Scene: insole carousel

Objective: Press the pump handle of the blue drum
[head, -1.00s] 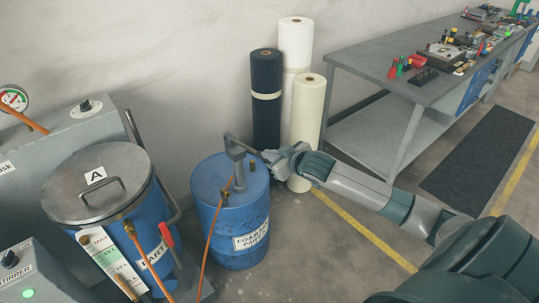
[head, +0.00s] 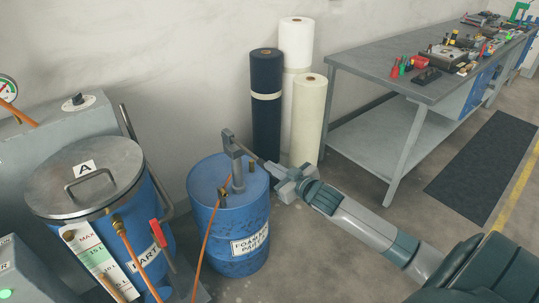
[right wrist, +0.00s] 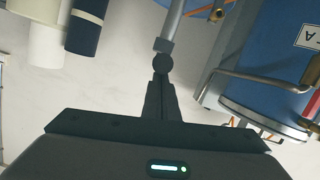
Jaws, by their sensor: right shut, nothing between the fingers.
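The blue drum (head: 218,235), labelled as foaming part, stands on the floor in the middle of the head view. A grey pump (head: 237,170) rises from its lid, and its handle (head: 245,150) slopes down to the right. My right gripper (head: 272,168) is at the handle's outer end. In the right wrist view, the handle (right wrist: 172,25) comes down to a dark round knob (right wrist: 160,63). The shut fingers (right wrist: 160,85) point at this knob, with nothing between them. The tips appear at the knob; whether they touch it is unclear. My left gripper is out of view.
A larger blue tank (head: 150,240) with lid A (head: 85,178) stands left of the drum. An orange hose (head: 207,245) hangs at the drum's front. Dark (head: 266,120) and white rolls (head: 308,120) stand behind. A grey workbench (head: 400,75) is at the right.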

